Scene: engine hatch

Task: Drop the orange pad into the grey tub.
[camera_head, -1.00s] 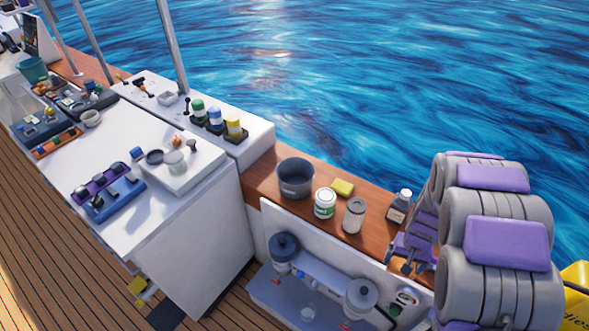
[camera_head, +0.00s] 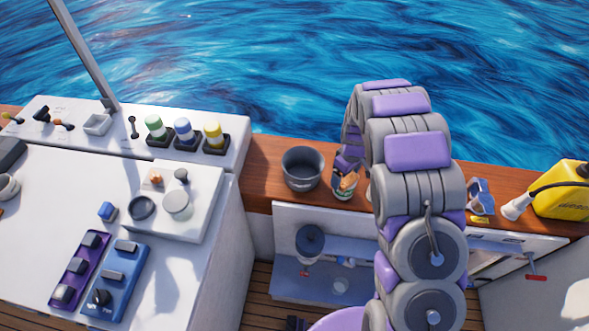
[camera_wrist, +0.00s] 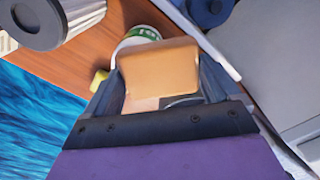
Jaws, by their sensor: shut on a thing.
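The orange pad (camera_wrist: 158,70) is between the two fingers of my gripper (camera_wrist: 160,88) in the wrist view, and my gripper is shut on it. In the head view the pad (camera_head: 349,178) shows as a small orange patch under my purple and grey gripper (camera_head: 346,165). The grey tub (camera_head: 303,169) is a dark round open bucket on the wooden ledge. It stands just left of my gripper, apart from it.
A white and green jar (camera_head: 343,191) stands under the pad, partly hidden; it also shows in the wrist view (camera_wrist: 140,34). A ribbed grey cylinder (camera_wrist: 57,14) and a yellow block (camera_wrist: 98,80) are near it. A yellow can (camera_head: 562,192) stands at the right.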

